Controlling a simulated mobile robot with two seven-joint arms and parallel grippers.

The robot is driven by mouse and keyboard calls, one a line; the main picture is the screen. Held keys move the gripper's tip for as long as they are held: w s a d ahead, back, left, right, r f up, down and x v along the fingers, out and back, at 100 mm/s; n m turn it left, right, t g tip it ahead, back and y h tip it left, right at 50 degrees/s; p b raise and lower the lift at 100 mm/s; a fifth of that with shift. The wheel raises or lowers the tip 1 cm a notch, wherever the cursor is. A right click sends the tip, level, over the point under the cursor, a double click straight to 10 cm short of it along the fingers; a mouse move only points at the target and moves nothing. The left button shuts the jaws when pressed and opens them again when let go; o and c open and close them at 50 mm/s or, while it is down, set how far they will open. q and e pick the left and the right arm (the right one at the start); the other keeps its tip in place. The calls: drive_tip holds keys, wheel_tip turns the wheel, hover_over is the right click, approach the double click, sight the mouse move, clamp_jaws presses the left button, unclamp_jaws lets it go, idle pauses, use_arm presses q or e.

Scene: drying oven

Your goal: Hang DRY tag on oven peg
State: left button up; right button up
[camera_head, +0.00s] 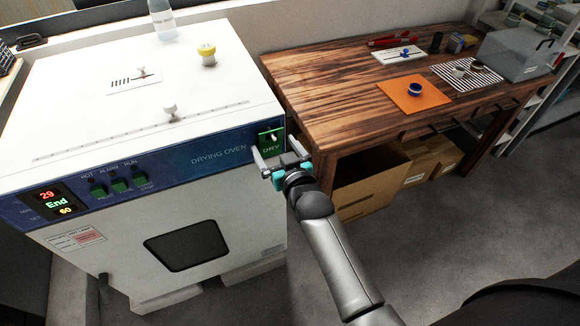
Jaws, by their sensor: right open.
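The green DRY tag (271,143) is at the right end of the front panel of the drying oven (130,170). A small pale peg shows near the tag's upper part, and the tag appears to hang there, though the exact contact is too small to tell. My right gripper (274,158) is open, with its fingers just below and in front of the tag's lower edge. Whether a finger touches the tag cannot be told. My left gripper is not in view.
A wooden table (330,85) stands to the right, holding an orange mat (413,94), a striped mat (467,75) and a grey box (515,52). Cardboard boxes (362,192) sit under it.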

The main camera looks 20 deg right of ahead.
drive_tip(key=p+v, duration=0.3)
drive_tip(key=v, duration=1.1)
drive_tip(key=s+a+f+n+g, duration=0.1)
drive_tip(key=s+f+g, duration=0.35)
drive_tip(key=f, duration=0.75)
drive_tip(key=s+a+f+g, duration=0.1)
drive_tip(key=s+f+g, duration=0.35)
drive_tip(key=f, duration=0.85)
drive_tip(key=s+d+f+g, duration=0.2)
drive_tip(key=s+f, duration=0.2)
drive_tip(key=s, duration=0.4)
drive_tip(key=s+d+f+g, duration=0.1)
drive_tip(key=s+d+f, duration=0.1)
drive_tip(key=s+f, duration=0.3)
drive_tip(key=s+d+f+n+g, duration=0.1)
drive_tip(key=s+f, duration=0.4)
drive_tip(key=s, duration=0.6)
drive_tip(key=shift+d+g+h, duration=0.3)
drive_tip(key=shift+d+g, duration=0.15)
drive_tip(key=shift+g, duration=0.35)
